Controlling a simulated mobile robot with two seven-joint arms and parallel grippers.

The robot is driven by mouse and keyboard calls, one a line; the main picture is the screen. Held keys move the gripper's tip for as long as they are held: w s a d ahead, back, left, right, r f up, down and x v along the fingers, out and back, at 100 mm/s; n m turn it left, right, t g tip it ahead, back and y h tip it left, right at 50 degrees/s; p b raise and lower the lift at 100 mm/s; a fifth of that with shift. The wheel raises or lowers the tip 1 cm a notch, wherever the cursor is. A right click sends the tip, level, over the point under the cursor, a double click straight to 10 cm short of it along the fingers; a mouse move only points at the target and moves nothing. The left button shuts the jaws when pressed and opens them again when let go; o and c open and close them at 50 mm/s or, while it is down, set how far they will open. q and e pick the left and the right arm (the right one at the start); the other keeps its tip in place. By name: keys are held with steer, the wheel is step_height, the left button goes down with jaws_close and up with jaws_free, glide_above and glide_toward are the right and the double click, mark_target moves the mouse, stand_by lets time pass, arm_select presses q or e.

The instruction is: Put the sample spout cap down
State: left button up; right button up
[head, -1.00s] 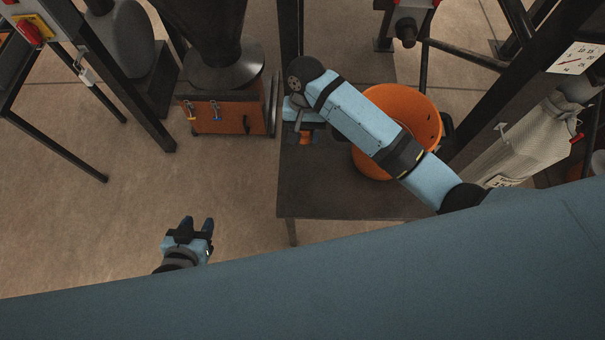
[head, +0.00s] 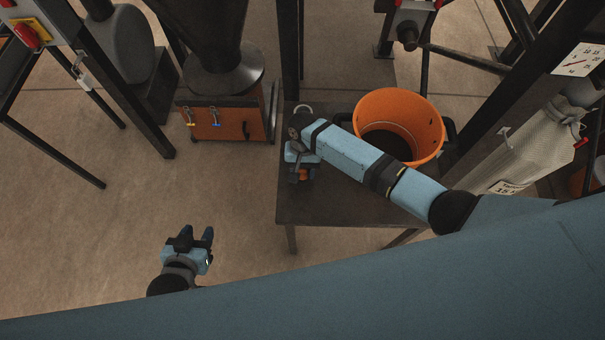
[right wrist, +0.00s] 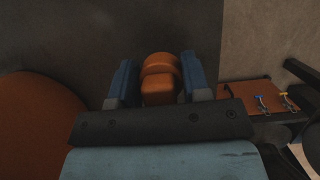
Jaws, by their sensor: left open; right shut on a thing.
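The sample spout cap is an orange rounded piece (right wrist: 159,82) between the two blue fingers of my right gripper (right wrist: 160,88) in the right wrist view. In the head view only a small orange bit of the cap (head: 303,174) shows beside my right gripper (head: 302,168), which is shut on it over the left part of the dark table (head: 345,206). I cannot tell whether the cap touches the tabletop. My left gripper (head: 194,239) is open and empty, over the floor at lower left.
An orange bucket (head: 425,120) stands on the table, right of my right gripper. A pale ring (head: 303,108) shows near the table's back left. An orange cabinet (head: 225,122) stands left of the table. The table's front left is bare. A pale sack (head: 515,150) hangs at right.

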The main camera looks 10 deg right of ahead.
mark_target(302, 183)
steer(key=shift+f, duration=1.3)
steer(key=shift+f, duration=0.6)
steer(key=o, duration=1)
